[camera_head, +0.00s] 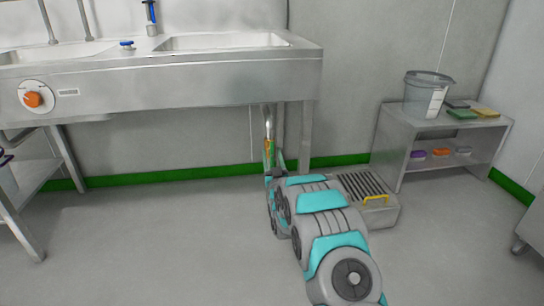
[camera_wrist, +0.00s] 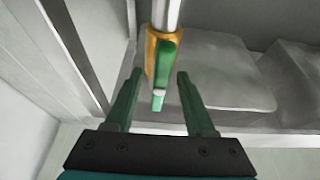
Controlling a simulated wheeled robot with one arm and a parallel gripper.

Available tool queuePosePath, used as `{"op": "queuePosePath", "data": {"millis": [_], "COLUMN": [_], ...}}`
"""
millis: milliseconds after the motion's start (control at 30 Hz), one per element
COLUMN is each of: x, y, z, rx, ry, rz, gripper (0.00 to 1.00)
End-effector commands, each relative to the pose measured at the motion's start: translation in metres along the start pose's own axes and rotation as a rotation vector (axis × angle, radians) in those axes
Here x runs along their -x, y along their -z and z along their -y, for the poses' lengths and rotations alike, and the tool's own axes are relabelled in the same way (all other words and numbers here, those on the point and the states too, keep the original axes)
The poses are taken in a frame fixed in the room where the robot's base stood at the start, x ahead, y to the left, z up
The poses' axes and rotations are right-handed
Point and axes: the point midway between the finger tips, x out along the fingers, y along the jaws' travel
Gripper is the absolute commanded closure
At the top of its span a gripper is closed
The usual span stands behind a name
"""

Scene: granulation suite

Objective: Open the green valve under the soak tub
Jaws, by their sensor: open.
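In the wrist view the lever lies along the pipe's line. My gripper (camera_wrist: 158,76) is open, one green finger on each side of the lever's lower part, with gaps visible on both sides. I cannot tell how deep the lever sits between the fingers. In the head view the valve (camera_head: 268,146) is small below the right basin of the soak tub (camera_head: 222,42), and my arm hides what is below it.
The steel sink frame has a leg (camera_head: 307,135) just right of the valve. A grated floor box (camera_head: 385,213) with a yellow handle stands right of my arm. A low steel shelf (camera_head: 393,165) carries a clear bucket (camera_head: 424,95). An orange knob (camera_head: 33,99) is on the sink's front.

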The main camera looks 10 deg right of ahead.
Motion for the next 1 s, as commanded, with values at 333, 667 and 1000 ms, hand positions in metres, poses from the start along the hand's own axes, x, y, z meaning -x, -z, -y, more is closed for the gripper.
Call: {"op": "queuePosePath", "data": {"millis": [333, 667, 1000], "x": [0.010, 0.055, 0.079], "y": [0.000, -0.001, -0.001], "z": [0.000, 0.000, 0.000], "rx": [0.000, 0.000, 0.000], "ry": [0.000, 0.000, 0.000], "rz": [0.001, 0.004, 0.001], "gripper": [0.45, 0.45, 0.45]}}
